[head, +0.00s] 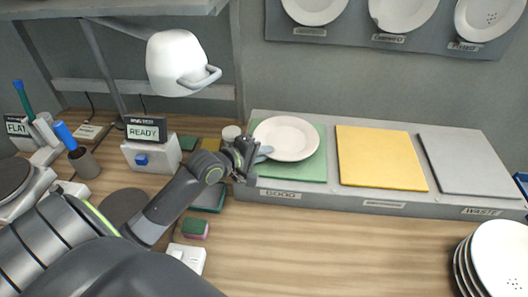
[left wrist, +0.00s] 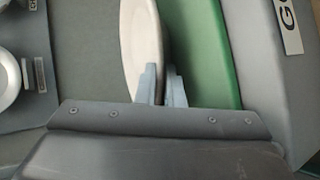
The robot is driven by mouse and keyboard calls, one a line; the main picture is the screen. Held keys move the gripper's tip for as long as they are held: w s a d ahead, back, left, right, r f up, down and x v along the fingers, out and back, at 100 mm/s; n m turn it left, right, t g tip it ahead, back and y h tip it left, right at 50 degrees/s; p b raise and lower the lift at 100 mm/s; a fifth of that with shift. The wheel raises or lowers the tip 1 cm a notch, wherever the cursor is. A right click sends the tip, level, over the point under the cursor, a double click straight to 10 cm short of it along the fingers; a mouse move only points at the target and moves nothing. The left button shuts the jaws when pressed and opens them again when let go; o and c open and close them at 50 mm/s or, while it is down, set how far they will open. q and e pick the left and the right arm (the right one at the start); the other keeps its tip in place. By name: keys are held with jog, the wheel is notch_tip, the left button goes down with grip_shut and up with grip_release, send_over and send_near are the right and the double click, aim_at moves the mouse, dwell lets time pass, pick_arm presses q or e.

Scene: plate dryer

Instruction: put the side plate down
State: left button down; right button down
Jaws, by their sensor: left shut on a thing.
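The white side plate (head: 286,138) is over the green mat (head: 311,172), on the part of the grey bench labelled GOOD. My left gripper (head: 264,152) is shut on the plate's near left rim. In the left wrist view the plate (left wrist: 139,45) is seen nearly edge-on between the two fingers (left wrist: 160,85), with the green mat (left wrist: 208,50) beside it. I cannot tell whether the plate touches the mat. My right gripper is not in view.
A yellow mat (head: 380,158) and a grey mat (head: 468,163) lie empty to the right, the last by a WASTE label. A stack of white plates (head: 500,262) stands at the lower right. A lamp (head: 178,62) hangs at upper left. The front wooden table is mostly clear.

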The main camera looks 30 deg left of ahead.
pick_arm(q)
jog(key=c, duration=1.8)
grip_release()
jog(key=shift+r, duration=0.15)
jog(key=p+v, duration=0.1)
jog(key=v, duration=0.9)
jog(key=shift+s+a+r+p, duration=0.1)
jog(key=shift+s+r+p, duration=0.05)
jog(key=shift+s+p, duration=0.15)
jog(key=shift+s+a+r, duration=0.15)
jog(key=shift+s+r, duration=0.1)
jog(key=shift+s, duration=0.4)
